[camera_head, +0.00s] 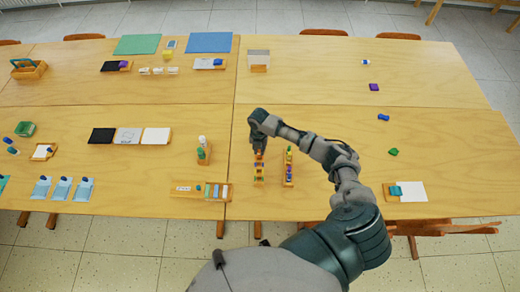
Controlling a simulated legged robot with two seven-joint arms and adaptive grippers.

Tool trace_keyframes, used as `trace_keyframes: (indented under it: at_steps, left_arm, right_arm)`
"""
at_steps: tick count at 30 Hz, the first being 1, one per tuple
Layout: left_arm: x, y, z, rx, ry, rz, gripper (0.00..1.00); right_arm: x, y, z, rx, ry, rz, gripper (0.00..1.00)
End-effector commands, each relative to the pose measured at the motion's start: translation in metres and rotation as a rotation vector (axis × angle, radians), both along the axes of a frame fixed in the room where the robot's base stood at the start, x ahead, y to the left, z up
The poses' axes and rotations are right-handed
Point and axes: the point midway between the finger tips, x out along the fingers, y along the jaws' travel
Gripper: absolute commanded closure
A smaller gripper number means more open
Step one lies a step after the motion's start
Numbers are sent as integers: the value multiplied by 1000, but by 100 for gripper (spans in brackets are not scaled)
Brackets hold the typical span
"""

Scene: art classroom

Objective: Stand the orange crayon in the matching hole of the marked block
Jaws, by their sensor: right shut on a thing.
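My right gripper (259,149) is above the far end of a narrow wooden block (259,182) with several coloured pieces along it. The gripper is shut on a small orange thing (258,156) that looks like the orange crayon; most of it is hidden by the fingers. I cannot tell whether its lower end is in a hole or above the block. A second narrow wooden block (289,184) with several coloured pieces stands just to the right. The marks on both blocks are too small to read. My left gripper is not in view.
A wooden holder with bottles (203,155) and a long wooden tray (182,193) are to the left. A wooden tray with a white sheet (412,193) is at the right. A green piece (393,152) lies alone.

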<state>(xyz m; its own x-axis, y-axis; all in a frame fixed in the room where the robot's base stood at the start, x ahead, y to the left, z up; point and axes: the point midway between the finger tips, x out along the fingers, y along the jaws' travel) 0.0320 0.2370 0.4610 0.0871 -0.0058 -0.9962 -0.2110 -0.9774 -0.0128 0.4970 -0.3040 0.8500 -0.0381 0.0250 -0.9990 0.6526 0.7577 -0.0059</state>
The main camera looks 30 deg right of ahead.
Motion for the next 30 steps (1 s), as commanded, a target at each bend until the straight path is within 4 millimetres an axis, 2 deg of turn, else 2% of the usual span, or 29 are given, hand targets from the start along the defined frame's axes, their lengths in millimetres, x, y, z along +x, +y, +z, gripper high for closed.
trace_keyframes:
  at_steps: [11, 30]
  left_arm:
    - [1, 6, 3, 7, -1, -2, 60]
    - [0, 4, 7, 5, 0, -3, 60]
  right_arm:
    - [-1, -3, 0, 2, 1, 0, 100]
    - [-1, -3, 0, 1, 1, 0, 100]
